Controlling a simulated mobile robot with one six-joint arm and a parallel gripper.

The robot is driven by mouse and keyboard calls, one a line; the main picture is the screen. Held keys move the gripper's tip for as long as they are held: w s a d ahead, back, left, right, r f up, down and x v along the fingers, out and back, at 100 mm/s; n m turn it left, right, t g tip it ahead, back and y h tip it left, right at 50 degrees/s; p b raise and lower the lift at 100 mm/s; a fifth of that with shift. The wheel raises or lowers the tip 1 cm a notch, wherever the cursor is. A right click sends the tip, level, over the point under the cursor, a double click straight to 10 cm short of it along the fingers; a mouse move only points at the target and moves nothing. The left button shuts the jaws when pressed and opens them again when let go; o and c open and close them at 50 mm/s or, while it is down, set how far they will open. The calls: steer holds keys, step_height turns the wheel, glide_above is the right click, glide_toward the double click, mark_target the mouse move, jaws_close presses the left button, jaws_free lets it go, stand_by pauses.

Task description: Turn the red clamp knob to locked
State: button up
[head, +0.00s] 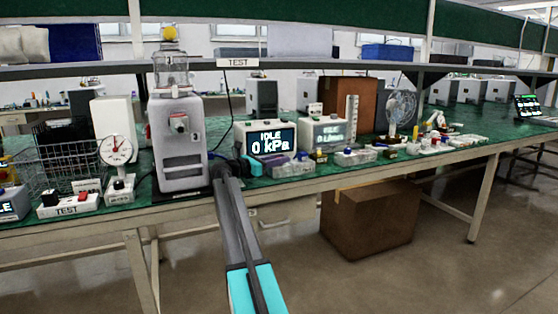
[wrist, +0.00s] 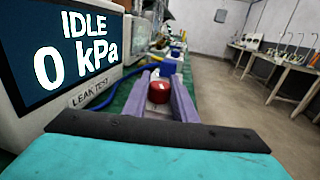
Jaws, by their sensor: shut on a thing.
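The red clamp knob (wrist: 158,91) sits between the two purple fingers of my gripper (wrist: 160,82) in the wrist view. The fingers are shut on its sides. Its lower part and any lock marking are hidden from me. In the head view my gripper (head: 275,163) is low over the bench, in front of the leak tester (head: 270,141), beside a clear grey fixture block (head: 293,169). I cannot make out the red knob in the head view.
The leak tester's screen (wrist: 72,50) reads IDLE, 0 kPa, close on the left. A blue part (wrist: 171,67) and blue tubing lie just beyond the fingers. A large grey pump (head: 180,140) stands left of my gripper. The aisle floor (head: 420,270) is open.

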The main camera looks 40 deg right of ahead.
steer(key=shift+w+a, duration=0.1)
steer(key=o, duration=1)
steer(key=shift+o, duration=0.2)
steer(key=shift+r, duration=0.45)
steer(key=shift+s+a+r+p, duration=0.15)
steer(key=shift+r+p, duration=0.3)
steer(key=shift+r, duration=0.25)
steer(key=shift+s+a+r+p, duration=0.15)
steer(key=shift+r+p, duration=0.25)
steer(key=shift+r, duration=0.25)
steer(key=s+a+r+p, duration=0.1)
steer(key=s+a+p, duration=0.2)
steer(key=s+a, duration=0.6)
steer(key=shift+s+a+r, duration=0.2)
steer(key=shift+s+a, duration=0.15)
steer(key=shift+s, duration=1)
